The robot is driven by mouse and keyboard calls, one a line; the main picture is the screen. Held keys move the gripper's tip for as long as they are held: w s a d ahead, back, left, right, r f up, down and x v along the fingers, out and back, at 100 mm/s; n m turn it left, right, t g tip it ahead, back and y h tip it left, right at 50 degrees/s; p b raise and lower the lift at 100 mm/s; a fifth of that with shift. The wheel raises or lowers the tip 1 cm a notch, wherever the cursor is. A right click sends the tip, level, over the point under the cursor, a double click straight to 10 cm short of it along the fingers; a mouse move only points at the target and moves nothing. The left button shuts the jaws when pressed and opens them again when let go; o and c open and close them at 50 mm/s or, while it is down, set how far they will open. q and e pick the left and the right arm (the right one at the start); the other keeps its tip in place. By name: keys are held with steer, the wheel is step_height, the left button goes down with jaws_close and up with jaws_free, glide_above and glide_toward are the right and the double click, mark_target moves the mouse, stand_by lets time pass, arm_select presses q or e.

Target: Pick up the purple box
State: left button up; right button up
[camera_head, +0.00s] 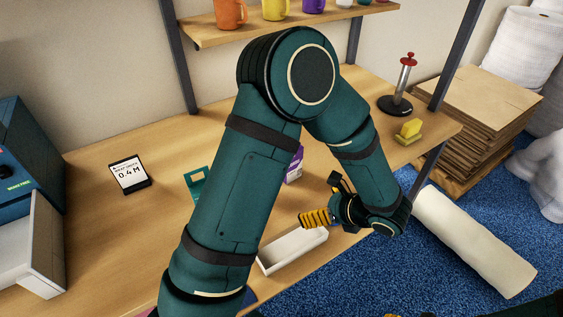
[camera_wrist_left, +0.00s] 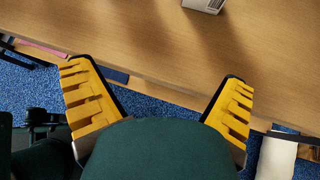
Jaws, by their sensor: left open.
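The purple box (camera_head: 296,166) stands on the wooden table in the head view, with a purple face and a white side. My left arm hides much of it. My left gripper (camera_head: 322,203) is open and empty, over the table's front edge, nearer the camera than the box and apart from it. In the left wrist view its yellow-padded fingers (camera_wrist_left: 156,78) are wide apart with only table edge and floor between them. A small pale box-like thing (camera_wrist_left: 204,4) is cut off at the top there; I cannot tell what it is. Of my right gripper, only a yellow bit shows at the bottom edge of the head view.
An open white tray (camera_head: 265,264) lies near the front edge. A teal holder (camera_head: 194,187) is partly behind my arm. A label display (camera_head: 130,174), a yellow dispenser (camera_head: 409,130) and a red-topped stand (camera_head: 396,104) are on the table. A shelf with mugs hangs above.

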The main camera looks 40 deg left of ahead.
arm_select(q)
steer(key=w+a+r+m+t+y, duration=0.1)
steer(key=w+a+r+t+y, duration=0.2)
steer(key=r, duration=0.4)
steer(key=shift+h, duration=0.3)
steer(key=x, duration=0.4)
steer(key=w+b+x, duration=0.1)
steer(key=x, duration=0.2)
steer(key=shift+d+f, duration=0.3)
steer(key=shift+b+x, duration=0.5)
steer(key=shift+x, duration=2.35)
steer(key=shift+r, duration=0.1)
arm_select(e)
steer(key=shift+w+a+f, duration=0.3)
steer(key=shift+a+f, duration=0.35)
steer(key=shift+f, duration=0.2)
arm_select(q)
steer(key=c, duration=1.3)
